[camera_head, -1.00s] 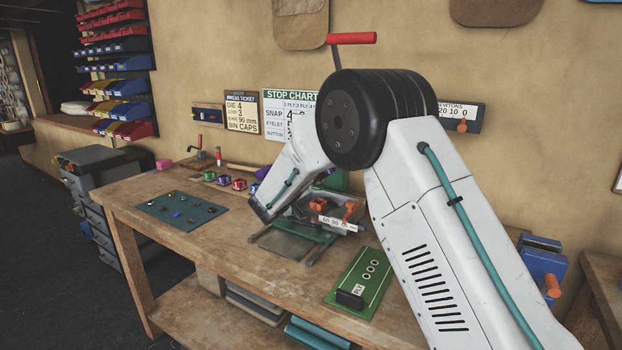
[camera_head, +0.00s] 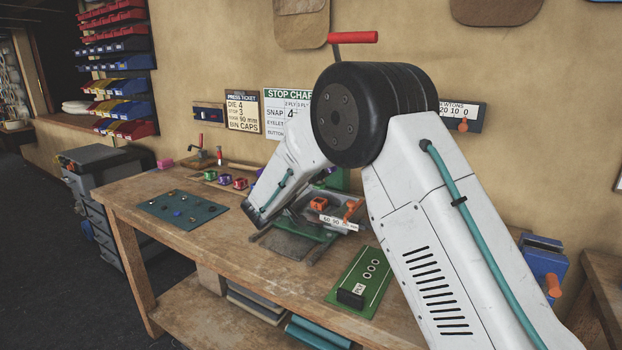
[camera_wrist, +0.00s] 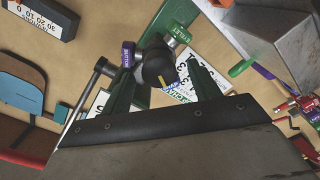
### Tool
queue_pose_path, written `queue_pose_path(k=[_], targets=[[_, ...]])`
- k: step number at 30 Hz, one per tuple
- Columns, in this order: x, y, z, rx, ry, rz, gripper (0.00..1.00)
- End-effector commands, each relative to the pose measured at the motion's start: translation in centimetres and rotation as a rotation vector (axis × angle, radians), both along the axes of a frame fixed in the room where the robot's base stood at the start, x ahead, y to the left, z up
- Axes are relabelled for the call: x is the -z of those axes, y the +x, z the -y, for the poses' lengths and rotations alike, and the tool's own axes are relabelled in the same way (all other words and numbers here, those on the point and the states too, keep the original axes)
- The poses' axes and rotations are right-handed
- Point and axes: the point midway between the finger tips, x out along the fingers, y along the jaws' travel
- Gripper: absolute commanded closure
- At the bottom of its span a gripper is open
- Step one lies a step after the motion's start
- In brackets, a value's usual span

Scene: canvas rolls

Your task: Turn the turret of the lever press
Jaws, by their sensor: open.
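The lever press stands at the back of the bench, mostly hidden behind my arm in the head view. Its red lever handle (camera_head: 353,38) shows above my arm and its green base (camera_head: 303,228) below. In the wrist view, the turret (camera_wrist: 157,64) is a dark round hub with a yellow mark. A purple labelled arm (camera_wrist: 128,55) and a green labelled arm (camera_wrist: 178,32) stick out of it. My gripper (camera_wrist: 161,70) is open, with dark green fingers on either side of the turret. I cannot tell whether they touch it. The head view hides the fingers.
A green board with holes (camera_head: 362,277) lies on the bench at front right. A teal mat with small parts (camera_head: 181,210) lies at left, with coloured cups (camera_head: 225,179) behind it. A stop chart (camera_head: 287,112) and a press ticket (camera_head: 242,110) hang on the wall.

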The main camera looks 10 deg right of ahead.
Motion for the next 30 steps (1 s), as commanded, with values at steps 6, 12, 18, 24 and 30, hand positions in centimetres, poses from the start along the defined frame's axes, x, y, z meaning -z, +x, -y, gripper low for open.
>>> queue_pose_path(k=[6, 12, 18, 24, 30], targets=[[0.0, -2.6, -2.7, -0.002, 0.000, 0.000, 0.39], [0.0, -3.5, -3.7, -0.001, 0.001, 0.001, 0.39], [0.0, -3.6, -3.7, -0.001, 0.001, 0.001, 0.39], [0.0, -3.6, -3.6, -0.001, -0.037, -0.038, 0.39], [3.9, -6.9, -1.5, 0.100, -0.109, -0.329, 0.39]])
